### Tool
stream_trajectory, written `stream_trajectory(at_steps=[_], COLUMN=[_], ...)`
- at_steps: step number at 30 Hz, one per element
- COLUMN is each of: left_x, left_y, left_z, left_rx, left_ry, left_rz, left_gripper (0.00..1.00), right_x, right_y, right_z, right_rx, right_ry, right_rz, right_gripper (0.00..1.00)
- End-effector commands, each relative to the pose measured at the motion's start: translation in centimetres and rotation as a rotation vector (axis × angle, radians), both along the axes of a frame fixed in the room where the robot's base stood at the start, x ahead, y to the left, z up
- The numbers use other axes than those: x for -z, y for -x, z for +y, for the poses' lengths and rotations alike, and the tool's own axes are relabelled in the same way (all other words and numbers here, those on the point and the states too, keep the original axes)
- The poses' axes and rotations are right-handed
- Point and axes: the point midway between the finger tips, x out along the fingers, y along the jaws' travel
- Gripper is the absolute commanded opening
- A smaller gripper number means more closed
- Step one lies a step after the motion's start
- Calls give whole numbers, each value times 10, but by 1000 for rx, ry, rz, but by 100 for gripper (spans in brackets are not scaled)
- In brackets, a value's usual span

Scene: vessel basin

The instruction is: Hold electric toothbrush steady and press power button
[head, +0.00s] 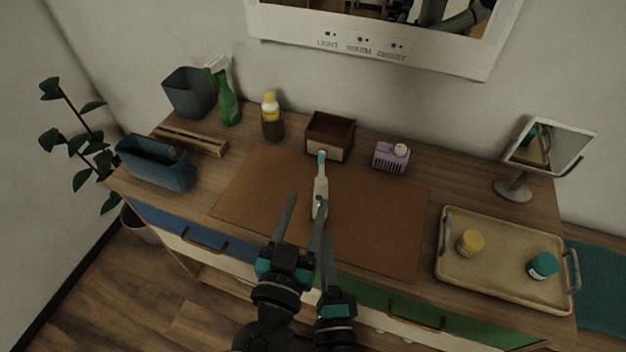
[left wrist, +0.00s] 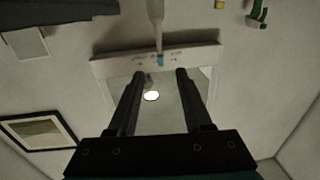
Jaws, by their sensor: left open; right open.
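The electric toothbrush (head: 321,185) is white with a teal head and stands upright on the brown mat (head: 385,215). A small green spot shows low on its front, beside a dark fingertip. My left gripper (head: 306,203) is open, its fingers pointing at the toothbrush's lower body from the front. In the left wrist view the toothbrush (left wrist: 155,12) appears upside down beyond the open fingertips (left wrist: 160,72), with nothing between them. My right gripper (head: 327,262) is lower, close beside the left one. Its fingers overlap the left gripper's and are hard to make out.
A brown box (head: 330,135) stands behind the toothbrush, a purple holder (head: 390,158) to its right. A tray (head: 500,282) with two jars and a stand mirror (head: 515,188) are at the right. A blue bin (head: 157,165) and bottles (head: 271,118) are at the left. The mat's sides are clear.

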Motion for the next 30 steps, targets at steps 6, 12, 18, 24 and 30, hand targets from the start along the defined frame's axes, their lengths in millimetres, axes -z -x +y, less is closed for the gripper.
stream_trajectory(at_steps=[6, 12, 18, 24, 30], left_x=[-1, -1, 0, 0, 0], left_y=[-33, -68, -103, -129, -141], left_z=[-7, -15, -23, -29, -32], left_rx=[-1, 0, 0, 2, 2], left_ry=[1, 1, -2, -2, 0], left_rz=[-4, -3, -2, 0, 0], left_gripper=[50, 50, 50, 50, 50], right_x=[0, 0, 0, 0, 0], right_y=[0, 0, 0, 0, 0], right_z=[0, 0, 0, 0, 0], right_rx=[0, 0, 0, 0, 0], right_ry=[0, 0, 0, 0, 0], right_rz=[0, 0, 0, 0, 0], right_gripper=[50, 50, 50, 50, 50])
